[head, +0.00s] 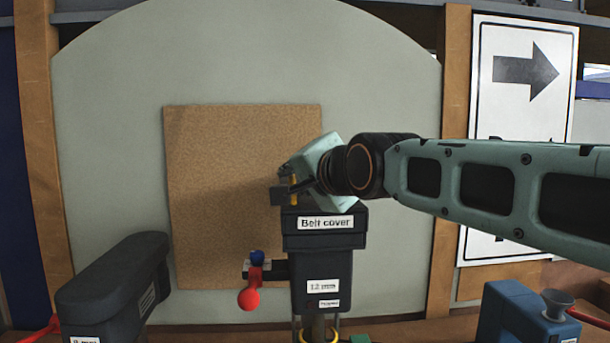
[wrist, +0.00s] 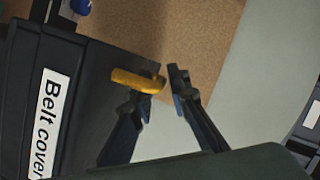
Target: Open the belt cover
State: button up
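The belt cover (head: 325,238) is a dark grey block on top of a machine post, with a white "Belt cover" label. In the wrist view the cover (wrist: 98,75) fills the left side. It looks shut down on the post. My gripper (head: 285,190) is just above the cover's top in the head view. In the wrist view my gripper (wrist: 164,74) has a narrow gap between its fingertips. A small yellow bar (wrist: 132,79) lies at the left fingertip; I cannot tell whether it touches or what it is fixed to.
A brown board (head: 225,190) on a pale rounded panel stands behind. A red knob (head: 249,298) juts out left of the post. A dark machine (head: 115,280) is at lower left, and a blue machine (head: 515,315) at lower right. An arrow sign (head: 520,110) stands at right.

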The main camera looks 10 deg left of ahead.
jog(key=shift+w+a, duration=0.15)
jog(key=shift+w, duration=0.1)
grip_shut()
dwell(0.5)
